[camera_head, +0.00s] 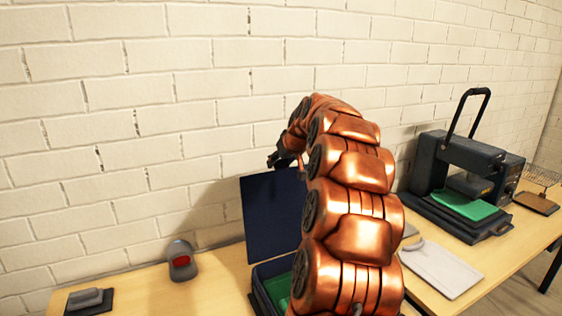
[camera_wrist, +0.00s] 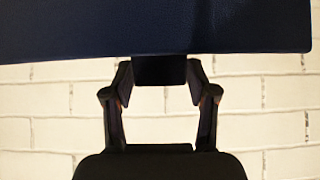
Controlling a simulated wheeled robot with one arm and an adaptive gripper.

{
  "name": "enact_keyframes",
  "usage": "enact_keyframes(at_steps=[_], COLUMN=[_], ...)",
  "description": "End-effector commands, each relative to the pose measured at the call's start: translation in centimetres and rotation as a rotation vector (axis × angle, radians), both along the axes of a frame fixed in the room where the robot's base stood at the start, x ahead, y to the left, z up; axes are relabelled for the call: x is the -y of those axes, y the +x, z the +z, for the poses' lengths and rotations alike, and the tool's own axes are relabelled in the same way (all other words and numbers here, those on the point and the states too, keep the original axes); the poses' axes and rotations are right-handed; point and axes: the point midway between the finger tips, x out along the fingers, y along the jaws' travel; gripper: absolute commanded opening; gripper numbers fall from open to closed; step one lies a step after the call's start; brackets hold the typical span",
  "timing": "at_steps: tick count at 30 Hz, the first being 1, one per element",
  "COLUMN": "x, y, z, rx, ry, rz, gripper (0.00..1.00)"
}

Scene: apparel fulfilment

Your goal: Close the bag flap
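The dark blue bag (camera_head: 262,270) sits on the wooden table, with green contents partly visible inside. Its flap (camera_head: 268,215) stands upright and open against the wall side; it also fills the top of the wrist view (camera_wrist: 160,28). My gripper (camera_head: 283,155) is at the flap's top edge. My copper arm hides the right part of the bag and flap.
A grey-and-red object (camera_head: 182,262) and a small dark pad with a grey item (camera_head: 90,299) lie on the left. To the right are a pale board (camera_head: 440,268) and a black press (camera_head: 466,180) with a green sheet. A brick wall stands close behind the flap.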

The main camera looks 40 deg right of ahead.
Motion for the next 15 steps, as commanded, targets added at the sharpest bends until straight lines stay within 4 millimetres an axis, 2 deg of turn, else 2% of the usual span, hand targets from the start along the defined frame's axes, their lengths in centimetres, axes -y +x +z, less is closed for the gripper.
enact_keyframes(at_steps=[2, 15], x=[0.01, 0.02], y=[0.00, -0.01], z=[0.01, 0.01], rx=[0.000, 0.000], ry=[0.000, 0.000], rz=[0.000, 0.000], gripper=[0.46, 0.00])
